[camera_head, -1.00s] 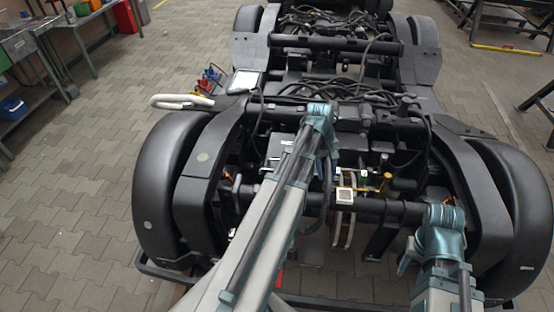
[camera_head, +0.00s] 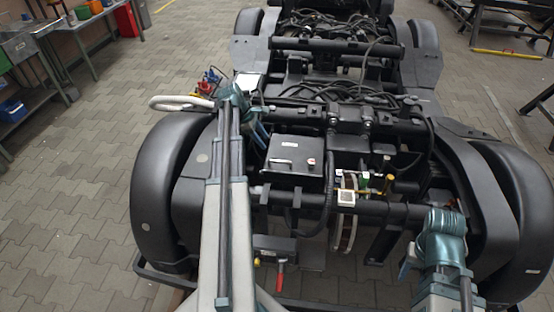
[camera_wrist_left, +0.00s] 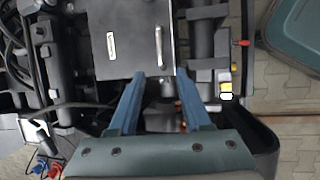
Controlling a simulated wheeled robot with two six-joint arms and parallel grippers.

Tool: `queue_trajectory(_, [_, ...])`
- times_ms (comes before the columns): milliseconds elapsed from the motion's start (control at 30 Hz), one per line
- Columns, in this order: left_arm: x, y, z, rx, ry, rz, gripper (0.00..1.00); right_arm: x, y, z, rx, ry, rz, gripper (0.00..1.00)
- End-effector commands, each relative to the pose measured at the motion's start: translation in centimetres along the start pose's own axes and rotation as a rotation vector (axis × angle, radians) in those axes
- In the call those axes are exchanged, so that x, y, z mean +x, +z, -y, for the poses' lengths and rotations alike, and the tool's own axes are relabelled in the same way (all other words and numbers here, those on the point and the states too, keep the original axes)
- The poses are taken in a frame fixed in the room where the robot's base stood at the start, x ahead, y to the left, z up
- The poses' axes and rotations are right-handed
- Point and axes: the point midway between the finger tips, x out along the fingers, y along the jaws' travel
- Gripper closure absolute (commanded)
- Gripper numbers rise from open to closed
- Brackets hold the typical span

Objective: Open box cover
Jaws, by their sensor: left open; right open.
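The dark grey box (camera_head: 297,158) sits on the near part of the bogie, left of centre in the head view. Its flat cover looks closed and carries a small silver handle and a white label. In the left wrist view the cover (camera_wrist_left: 135,30) fills the top middle, with the bar handle (camera_wrist_left: 159,46) upright in the picture. My left gripper (camera_head: 262,137) is open and empty at the box's left side; its blue fingers (camera_wrist_left: 159,74) point at the cover's edge, apart from the handle. My right gripper (camera_head: 406,264) is at the lower right, partly hidden by its arm, away from the box.
Black wheel covers (camera_head: 165,190) flank the bogie. A white and brown curved strap (camera_head: 345,220) and a yellow-topped fitting (camera_head: 388,184) stand right of the box. A red-handled lever (camera_head: 280,277) hangs below. Cables (camera_head: 350,92) lie behind.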

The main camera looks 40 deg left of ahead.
Motion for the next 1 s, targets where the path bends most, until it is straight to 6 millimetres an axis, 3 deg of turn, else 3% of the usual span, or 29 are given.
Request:
queue_trajectory(800, [11.8,-0.2,0.1,0.003,-0.001,-0.001,0.52,10.7,-0.6,1.0,-0.001,0.0,0.0,0.5])
queue_trajectory(1000, [13.2,-0.1,0.1,0.003,-0.001,-0.001,0.52,11.9,-0.7,1.1,-0.001,0.0,0.0,0.5])
